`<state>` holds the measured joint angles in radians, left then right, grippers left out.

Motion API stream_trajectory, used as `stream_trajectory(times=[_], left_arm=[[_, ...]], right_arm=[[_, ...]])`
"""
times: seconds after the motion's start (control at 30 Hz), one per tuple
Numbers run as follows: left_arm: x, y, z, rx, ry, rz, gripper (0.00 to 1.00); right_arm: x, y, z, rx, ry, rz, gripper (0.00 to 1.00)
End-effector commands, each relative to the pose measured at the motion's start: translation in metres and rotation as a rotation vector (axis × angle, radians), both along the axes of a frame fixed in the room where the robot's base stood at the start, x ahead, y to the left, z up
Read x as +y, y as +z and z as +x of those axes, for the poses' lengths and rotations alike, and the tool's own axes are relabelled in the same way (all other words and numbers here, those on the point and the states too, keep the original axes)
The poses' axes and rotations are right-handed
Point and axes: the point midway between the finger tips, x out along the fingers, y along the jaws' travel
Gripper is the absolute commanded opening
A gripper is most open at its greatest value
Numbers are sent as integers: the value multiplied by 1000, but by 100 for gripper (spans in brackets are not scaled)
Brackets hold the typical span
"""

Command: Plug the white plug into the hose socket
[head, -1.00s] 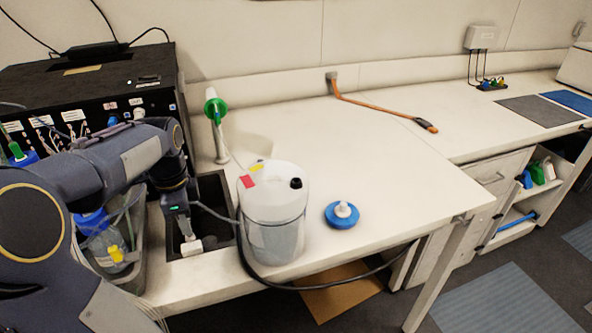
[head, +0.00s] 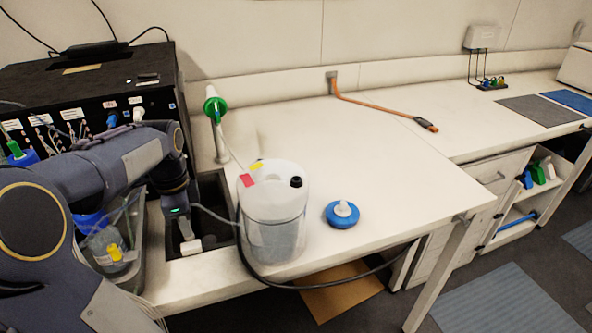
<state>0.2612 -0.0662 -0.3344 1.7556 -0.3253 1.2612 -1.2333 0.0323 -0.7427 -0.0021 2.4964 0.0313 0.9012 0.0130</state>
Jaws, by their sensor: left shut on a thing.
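My left gripper (head: 184,229) points down over the dark sink recess at the left end of the bench. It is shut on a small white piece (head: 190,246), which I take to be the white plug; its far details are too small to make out. A thin pale hose (head: 216,216) runs from beside the gripper toward the translucent jug (head: 275,235). I cannot make out a clear hose socket; the black unit's front panel (head: 85,122) has several ports and is partly hidden by my left arm. My right gripper is not in view.
The jug, with red and yellow labels, stands just right of the sink (head: 222,200). A green-topped post (head: 216,110) rises behind it. A blue cap (head: 342,214) lies to the right. A clear bin (head: 112,235) sits left of the sink. The bench middle is clear.

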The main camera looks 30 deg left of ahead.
Motion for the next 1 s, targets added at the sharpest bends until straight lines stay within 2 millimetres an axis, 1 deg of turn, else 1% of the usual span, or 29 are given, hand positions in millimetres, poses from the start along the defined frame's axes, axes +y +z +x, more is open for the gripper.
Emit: stream_trajectory(times=[0.27,0.47,0.5,0.6,0.7,0.93,1.0], left_arm=[[0,-5,0,0,0,0,0],[0,-5,0,1,0,-1,0],[0,-5,0,1,0,-1,14],[0,-5,0,1,0,-1,27],[0,-5,0,1,0,-1,38],[0,-4,0,0,0,0,38],[0,-1,0,0,0,0,38]], right_arm=[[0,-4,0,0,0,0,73],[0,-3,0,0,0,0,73],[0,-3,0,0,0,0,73],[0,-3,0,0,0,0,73],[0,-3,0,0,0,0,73],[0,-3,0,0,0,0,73],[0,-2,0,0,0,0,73]])
